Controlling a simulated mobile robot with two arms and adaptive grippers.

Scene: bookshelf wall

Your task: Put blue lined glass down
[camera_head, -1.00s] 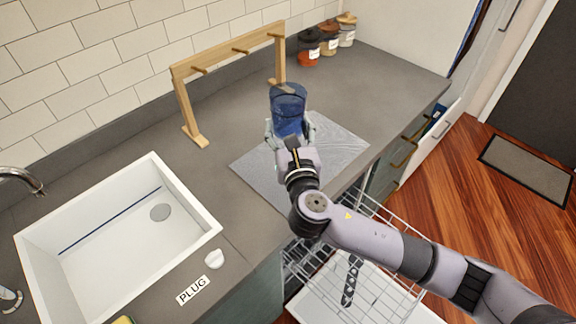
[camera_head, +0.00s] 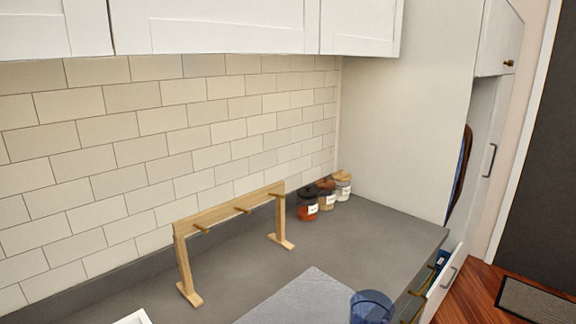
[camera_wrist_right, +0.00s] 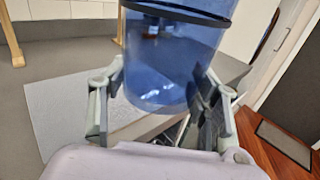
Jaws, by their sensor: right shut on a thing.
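The blue lined glass (camera_head: 372,307) is see-through blue and shows at the bottom edge of the head view, beside the right corner of the grey mat (camera_head: 300,300). In the right wrist view the glass (camera_wrist_right: 175,50) is upright, with a dark line around it. My right gripper (camera_wrist_right: 160,105) is shut on the glass, a finger on each side. The glass appears held near the counter's front edge; its height above the surface is hard to tell. My left gripper is not in view.
A wooden peg rack (camera_head: 228,215) stands along the tiled wall. Several jars, one of them red (camera_head: 307,205), stand in the back corner. The grey counter (camera_head: 350,235) between rack and mat is clear. White cupboards (camera_head: 210,25) hang above.

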